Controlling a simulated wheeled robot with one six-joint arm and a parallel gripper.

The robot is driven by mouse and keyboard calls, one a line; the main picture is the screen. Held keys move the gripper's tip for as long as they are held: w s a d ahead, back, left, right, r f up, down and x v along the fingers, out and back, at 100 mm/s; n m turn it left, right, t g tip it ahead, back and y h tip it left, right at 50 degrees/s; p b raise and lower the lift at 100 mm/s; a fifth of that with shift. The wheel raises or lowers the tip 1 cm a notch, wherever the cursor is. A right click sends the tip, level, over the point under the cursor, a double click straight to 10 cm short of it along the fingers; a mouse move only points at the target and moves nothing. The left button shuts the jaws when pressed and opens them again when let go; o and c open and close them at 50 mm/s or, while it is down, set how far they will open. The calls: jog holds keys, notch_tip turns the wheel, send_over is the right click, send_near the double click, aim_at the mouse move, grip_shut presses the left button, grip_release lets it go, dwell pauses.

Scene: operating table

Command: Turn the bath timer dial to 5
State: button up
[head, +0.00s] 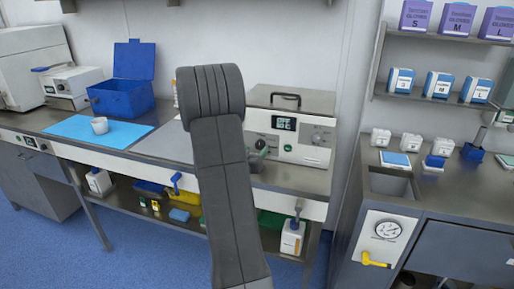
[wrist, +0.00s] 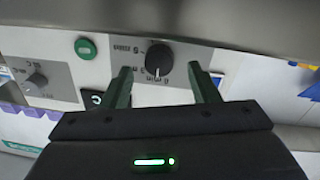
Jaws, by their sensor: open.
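The bath (head: 303,157) is a white and steel box with a lid handle, standing on the bench. Its black timer dial (wrist: 158,58) shows in the wrist view with a pale pointer line and a printed number scale. My gripper (wrist: 160,69) is open, with one finger on each side of the dial and a gap to it on both sides. I cannot tell how deep the fingers reach or exactly which number the dial points to.
A second grey dial (head: 317,137), a lit display (head: 284,122) and a green button (wrist: 85,47) share the panel. A blue open box (head: 122,95) and a cup (head: 99,125) on a blue mat (head: 75,130) stand to the left. A sink unit (head: 390,184) is to the right.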

aim_at(260, 145)
jog(key=shift+x, duration=1.25)
jog(key=c, duration=1)
